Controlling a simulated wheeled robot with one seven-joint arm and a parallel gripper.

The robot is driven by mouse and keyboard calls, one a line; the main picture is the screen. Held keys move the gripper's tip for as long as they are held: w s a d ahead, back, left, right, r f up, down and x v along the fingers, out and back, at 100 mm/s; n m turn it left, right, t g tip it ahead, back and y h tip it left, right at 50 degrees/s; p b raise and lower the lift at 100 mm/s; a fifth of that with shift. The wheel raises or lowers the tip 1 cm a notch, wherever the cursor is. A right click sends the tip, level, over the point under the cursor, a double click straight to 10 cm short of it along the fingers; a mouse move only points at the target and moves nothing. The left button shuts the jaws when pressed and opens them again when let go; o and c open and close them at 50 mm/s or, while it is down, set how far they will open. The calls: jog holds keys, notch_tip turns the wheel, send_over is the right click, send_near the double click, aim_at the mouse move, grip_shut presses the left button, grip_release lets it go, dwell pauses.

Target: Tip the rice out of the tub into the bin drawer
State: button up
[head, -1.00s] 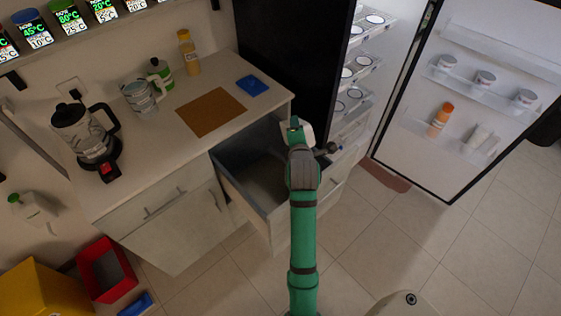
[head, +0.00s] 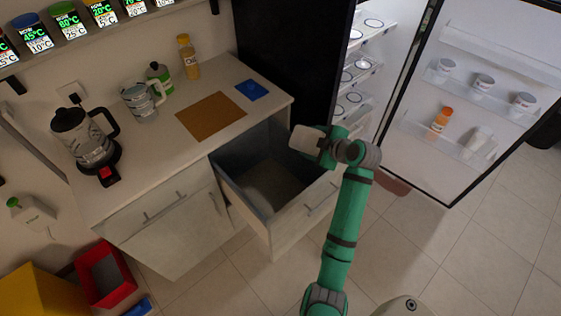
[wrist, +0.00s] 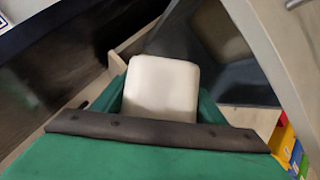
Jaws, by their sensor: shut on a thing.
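The white tub (head: 305,139) is in my gripper (head: 322,146), held above the right rear part of the open bin drawer (head: 289,231). The tub appears tipped onto its side, extending left from the jaws. In the wrist view the tub (wrist: 162,90) is a pale rounded block between the green fingers. Its opening and any rice inside are hidden. The grey drawer interior shows a paler patch on its floor; I cannot tell whether that is rice.
The counter (head: 150,185) borders the drawer and holds a brown board (head: 211,116), a blue item (head: 251,90), a kettle (head: 84,140) and bottles. The fridge door (head: 470,110) stands open at right. A red bin (head: 104,273) is at lower left. Floor at lower right is clear.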

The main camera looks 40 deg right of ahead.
jog(key=shift+d+f+m+y, duration=0.25)
jog(key=shift+f+m+y, duration=0.05)
jog(key=shift+f+y, duration=0.1)
jog(key=s+d+f+m+t+y+b, duration=0.1)
jog(key=d+f+m+t+y+b, duration=0.1)
jog(key=d+f+m+y+b, duration=0.1)
jog(key=shift+d+m+y+b, duration=0.35)
jog(key=shift+d+m+y, duration=0.25)
jog(key=shift+d, duration=0.75)
jog(key=shift+s+r, duration=0.1)
jog(key=shift+r, duration=2.3)
